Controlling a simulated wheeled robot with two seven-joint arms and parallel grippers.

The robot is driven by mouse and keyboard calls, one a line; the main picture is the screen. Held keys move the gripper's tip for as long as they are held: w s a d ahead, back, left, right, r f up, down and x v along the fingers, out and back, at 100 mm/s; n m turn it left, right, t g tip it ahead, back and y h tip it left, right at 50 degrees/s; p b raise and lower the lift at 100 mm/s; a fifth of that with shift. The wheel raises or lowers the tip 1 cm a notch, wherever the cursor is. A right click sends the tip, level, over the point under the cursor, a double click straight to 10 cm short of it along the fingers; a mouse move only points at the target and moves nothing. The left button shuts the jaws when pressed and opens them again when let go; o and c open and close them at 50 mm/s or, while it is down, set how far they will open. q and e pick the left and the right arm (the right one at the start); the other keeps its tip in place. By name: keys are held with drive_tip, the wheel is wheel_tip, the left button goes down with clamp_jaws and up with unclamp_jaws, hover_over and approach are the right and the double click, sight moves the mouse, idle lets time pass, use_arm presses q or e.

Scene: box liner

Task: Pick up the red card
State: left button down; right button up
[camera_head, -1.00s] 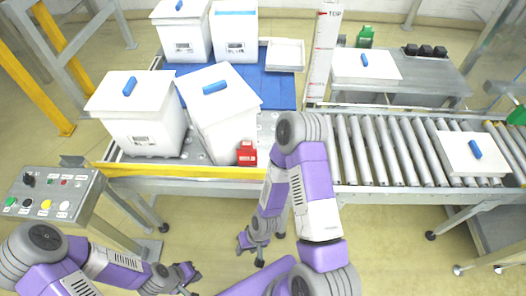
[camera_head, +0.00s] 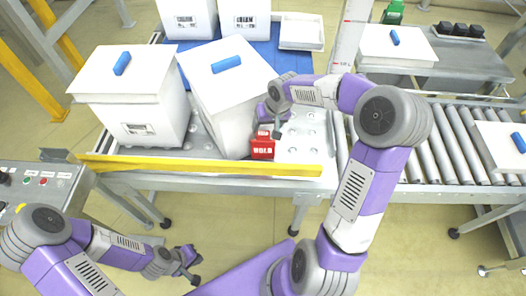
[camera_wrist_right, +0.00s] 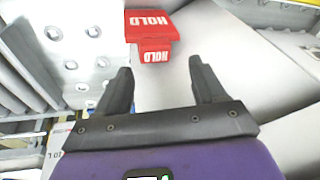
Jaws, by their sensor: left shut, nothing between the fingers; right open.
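The red card (camera_head: 262,148) with white HOLD lettering stands on the metal table near the yellow edge, beside a white lidded box. It also shows at the top of the right wrist view (camera_wrist_right: 152,32), ahead of the fingertips and apart from them. My right gripper (camera_head: 273,122) is above and just behind the card in the head view, partly covering its top edge. In the right wrist view its two fingers (camera_wrist_right: 158,78) are open with nothing between them. My left gripper (camera_head: 190,262) is low in front of the table, shut and empty, far from the card.
White lidded boxes with blue handles stand left of the card, the nearer one (camera_head: 232,105) close to it. A yellow rail (camera_head: 200,165) runs along the table's front edge. A roller conveyor (camera_head: 465,140) lies right. Bare perforated metal (camera_head: 305,140) is right of the card.

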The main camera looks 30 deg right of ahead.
sight(264, 134)
drive_tip(key=b+x, duration=0.1)
drive_tip(key=x, duration=0.1)
drive_tip(key=b+x, duration=0.1)
drive_tip(key=x, duration=0.1)
drive_tip(key=d+b+x, duration=0.1)
drive_tip(key=x, duration=0.1)
drive_tip(key=shift+w+f, duration=0.2)
drive_tip(key=shift+f, duration=0.15)
drive_tip(key=shift+h, duration=0.3)
